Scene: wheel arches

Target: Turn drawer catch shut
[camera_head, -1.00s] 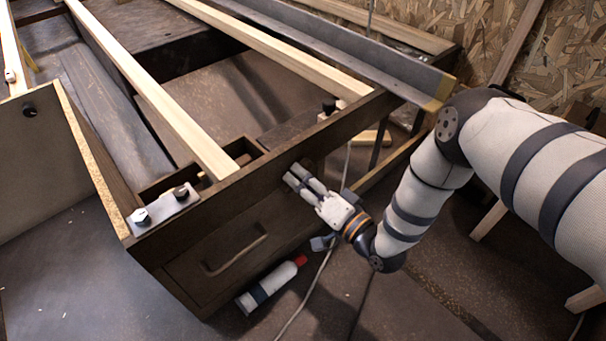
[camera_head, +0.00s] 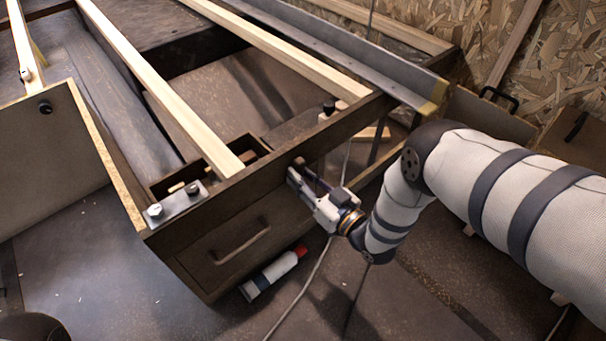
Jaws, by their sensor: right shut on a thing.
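A dark wooden drawer (camera_head: 225,262) with a bar handle (camera_head: 240,244) sits under the front rail of the frame. Its front looks flush with the rail. The drawer catch (camera_head: 299,161) shows as a small brown piece on the rail, right of the drawer front. My right gripper (camera_head: 298,178) is at the rail there, with its fingertips at the catch, and is shut on it. The fingers hide most of the catch, so its angle cannot be told.
A white bottle with a red cap (camera_head: 270,275) lies on the floor below the drawer. A pale cable (camera_head: 312,275) runs over the floor beside it. The front rail (camera_head: 345,124) carries pale wooden slats (camera_head: 165,90). A metal bracket with bolts (camera_head: 176,206) sits at its left corner.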

